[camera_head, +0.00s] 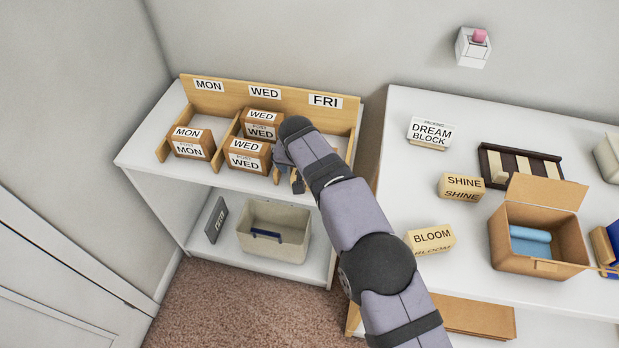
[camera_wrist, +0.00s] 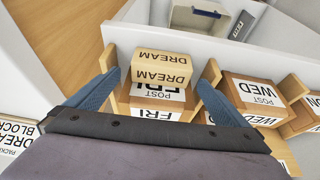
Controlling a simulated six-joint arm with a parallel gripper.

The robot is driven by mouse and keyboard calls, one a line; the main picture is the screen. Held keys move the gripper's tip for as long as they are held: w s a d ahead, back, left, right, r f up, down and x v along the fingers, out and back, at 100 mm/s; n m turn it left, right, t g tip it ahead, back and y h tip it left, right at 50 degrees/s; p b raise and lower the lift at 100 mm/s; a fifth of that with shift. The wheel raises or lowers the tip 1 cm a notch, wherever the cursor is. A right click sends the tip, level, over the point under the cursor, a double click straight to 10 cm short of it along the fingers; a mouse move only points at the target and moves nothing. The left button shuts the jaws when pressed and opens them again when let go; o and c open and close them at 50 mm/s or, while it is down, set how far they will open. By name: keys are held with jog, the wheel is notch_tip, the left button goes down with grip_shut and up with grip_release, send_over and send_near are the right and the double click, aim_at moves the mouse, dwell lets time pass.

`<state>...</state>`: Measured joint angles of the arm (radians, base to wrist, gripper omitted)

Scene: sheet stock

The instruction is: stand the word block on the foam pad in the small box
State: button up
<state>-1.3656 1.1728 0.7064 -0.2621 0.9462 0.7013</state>
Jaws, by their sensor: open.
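The wooden word block reading DREAM (camera_wrist: 162,67) sits on top of a FRI parcel (camera_wrist: 158,97) in the wrist view. My gripper (camera_wrist: 159,78) is open, with one blue finger on each side of the block; I cannot tell whether they touch it. In the head view my gripper (camera_head: 289,168) is at the FRI section of the shelf, and my arm hides the DREAM block there. The small cardboard box (camera_head: 535,267) stands open on the right table with its flap up. The blue foam pad (camera_head: 530,243) lies inside it.
Parcels marked MON (camera_head: 189,150) and WED (camera_head: 246,161) fill the sections left of my gripper, behind wooden dividers. The SHINE block (camera_head: 461,187), BLOOM block (camera_head: 431,240), DREAM BLOCK card (camera_head: 431,133) and a striped rack (camera_head: 520,163) stand around the box. A grey bin (camera_head: 275,240) is below.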

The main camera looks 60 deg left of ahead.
jog(key=shift+p+x, duration=0.45)
jog(key=shift+x, duration=1.4)
jog(key=shift+c, duration=0.3)
jog(key=c, duration=1.2)
jog(key=shift+c, duration=0.2)
notch_tip(320, 180, up, 10)
jog(key=shift+r+b, duration=0.1)
jog(key=shift+b, duration=0.2)
